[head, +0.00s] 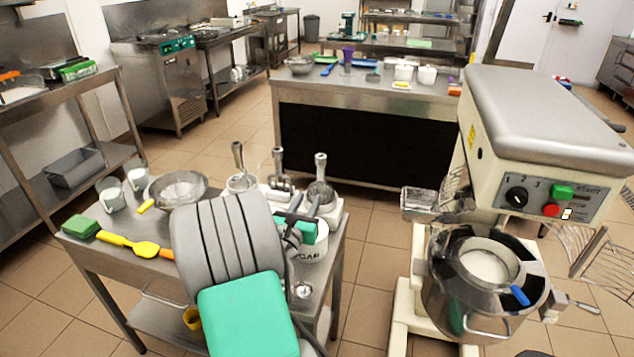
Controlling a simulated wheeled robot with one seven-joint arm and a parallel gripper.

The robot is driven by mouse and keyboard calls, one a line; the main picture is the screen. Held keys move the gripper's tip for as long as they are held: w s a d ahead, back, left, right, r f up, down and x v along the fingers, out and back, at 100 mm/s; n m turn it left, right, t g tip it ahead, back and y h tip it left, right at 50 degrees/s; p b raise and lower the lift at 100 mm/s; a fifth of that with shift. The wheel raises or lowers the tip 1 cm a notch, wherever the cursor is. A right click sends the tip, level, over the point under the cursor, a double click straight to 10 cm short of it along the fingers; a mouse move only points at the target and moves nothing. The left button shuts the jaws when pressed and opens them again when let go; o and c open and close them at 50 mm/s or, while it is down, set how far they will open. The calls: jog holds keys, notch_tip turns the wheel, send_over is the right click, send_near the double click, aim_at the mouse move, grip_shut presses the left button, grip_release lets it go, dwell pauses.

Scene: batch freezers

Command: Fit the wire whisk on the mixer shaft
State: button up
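The mixer (545,120) stands at the right, its bowl (465,310) below the head. The shaft under the head cannot be made out. Three mixer tools with upright metal shanks stand on a pale rack (338,213) on the near steel table: a left one (240,182), a middle one (280,183) and a right one (320,190). Which is the wire whisk is too small to tell for sure. My gripper (305,204) is just in front of the right tool, its two grey fingers apart with no held thing visible. My arm hides part of the table.
Wire guard parts (600,255) stick out beside the mixer. A blue-handled item (520,295) lies at the bowl's rim. Tiled floor separates table and mixer.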

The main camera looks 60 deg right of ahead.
aim_at(320, 176)
jog(key=d+p, duration=0.1)
jog(key=d, duration=0.2)
jog(key=w+d+p, duration=0.1)
jog(key=d, duration=0.3)
jog(key=d+p, duration=0.1)
jog(key=d, duration=0.3)
jog(key=shift+w+d+r+p, duration=0.1)
jog(key=shift+w+d+p, duration=0.15)
jog(key=shift+w+p, duration=0.1)
jog(key=shift+w+d, duration=0.15)
jog(key=shift+d, duration=0.45)
jog(key=shift+c, duration=0.4)
grip_shut()
jog(key=shift+c, duration=1)
grip_release()
grip_shut()
